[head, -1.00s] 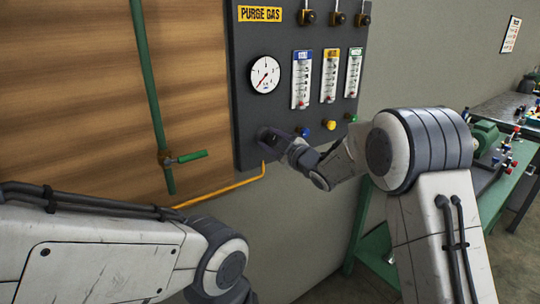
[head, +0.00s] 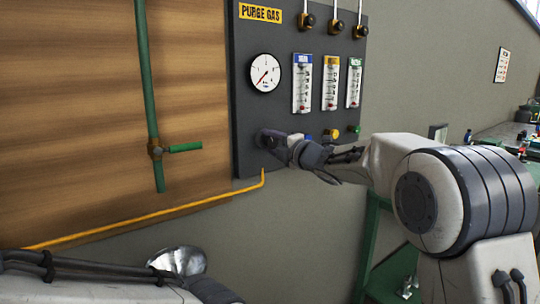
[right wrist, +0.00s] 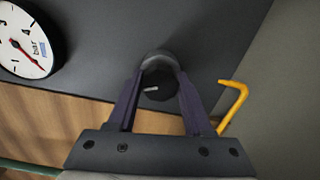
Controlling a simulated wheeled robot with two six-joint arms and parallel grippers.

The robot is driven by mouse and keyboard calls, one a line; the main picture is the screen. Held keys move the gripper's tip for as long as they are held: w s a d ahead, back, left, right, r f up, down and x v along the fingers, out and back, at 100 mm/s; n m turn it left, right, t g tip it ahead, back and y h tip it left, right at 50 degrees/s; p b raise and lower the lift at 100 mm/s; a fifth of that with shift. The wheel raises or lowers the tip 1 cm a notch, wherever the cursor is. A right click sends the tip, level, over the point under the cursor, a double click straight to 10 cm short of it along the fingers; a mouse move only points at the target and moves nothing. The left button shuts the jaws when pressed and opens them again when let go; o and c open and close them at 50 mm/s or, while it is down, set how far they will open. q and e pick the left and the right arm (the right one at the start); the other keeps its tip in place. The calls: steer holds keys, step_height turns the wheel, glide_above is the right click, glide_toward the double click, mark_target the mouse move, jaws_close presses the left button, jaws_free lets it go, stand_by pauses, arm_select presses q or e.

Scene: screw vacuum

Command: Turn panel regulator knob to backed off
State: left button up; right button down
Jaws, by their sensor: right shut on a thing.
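The dark regulator knob (right wrist: 158,84) is at the lower left of the grey purge gas panel (head: 245,105), below the round pressure gauge (head: 265,73). It has a short white mark on its face. My right gripper (head: 270,141) is at the panel face, with its two fingers on opposite sides of the knob and shut on it. In the head view the gripper mostly hides the knob. The gauge also shows at the upper left of the right wrist view (right wrist: 25,40), with a red needle near its low end.
Several flowmeters (head: 303,82) stand right of the gauge, with coloured knobs (head: 330,134) below, close to my right wrist. A yellow pipe (head: 150,215) runs below the panel. A green pipe (head: 147,80) with a valve handle (head: 185,147) is at left.

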steer(key=n+b, duration=0.1)
steer(key=n, duration=0.1)
steer(key=n+b, duration=0.1)
steer(key=b, duration=0.1)
steer(key=shift+a+f+n, duration=0.1)
steer(key=shift+f+n, duration=0.2)
steer(key=shift+n, duration=0.1)
steer(key=n+b, duration=0.2)
steer(key=n, duration=0.1)
steer(key=shift+n+b, duration=0.3)
steer(key=shift+b, duration=0.1)
steer(key=n+b, duration=0.2)
steer(key=n, duration=0.1)
steer(key=shift+n+b, duration=0.65)
steer(key=shift+n, duration=0.75)
steer(key=shift+c, duration=1.5)
jaws_free()
steer(key=shift+r, duration=0.1)
